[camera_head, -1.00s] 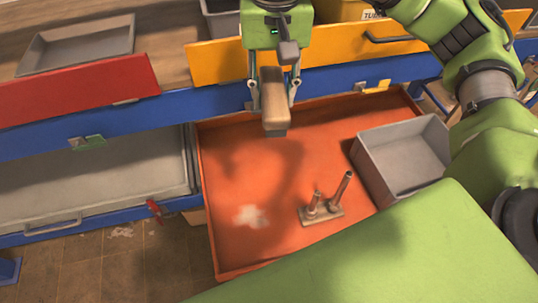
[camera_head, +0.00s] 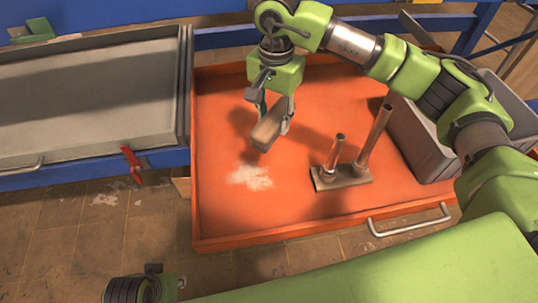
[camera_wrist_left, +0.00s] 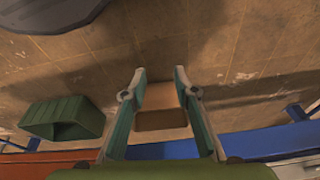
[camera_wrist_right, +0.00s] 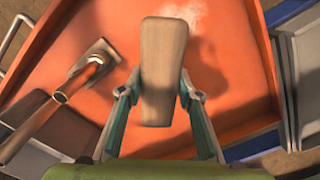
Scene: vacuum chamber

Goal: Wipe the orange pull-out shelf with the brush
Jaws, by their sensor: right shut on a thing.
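The orange pull-out shelf (camera_head: 225,215) is open, with a pale whitish patch (camera_head: 250,177) on its floor. My right gripper (camera_head: 276,112) is shut on the brush, a wooden block (camera_head: 268,130), and holds it tilted over the shelf just behind the patch. In the right wrist view the brush (camera_wrist_right: 163,65) lies between the fingertips, its far end near the patch. Its shadow lies apart from it; I cannot tell if it touches the shelf. My left gripper (camera_wrist_left: 160,78) is open and points at the floor; a tan box-like thing shows between its fingers, apparently beyond them.
A metal base with two upright posts (camera_head: 342,180) stands on the shelf right of the patch. A grey bin (camera_head: 425,150) fills the shelf's right side. A grey drawer (camera_head: 90,105) with a red latch (camera_head: 132,163) is at left. The shelf's left front is clear.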

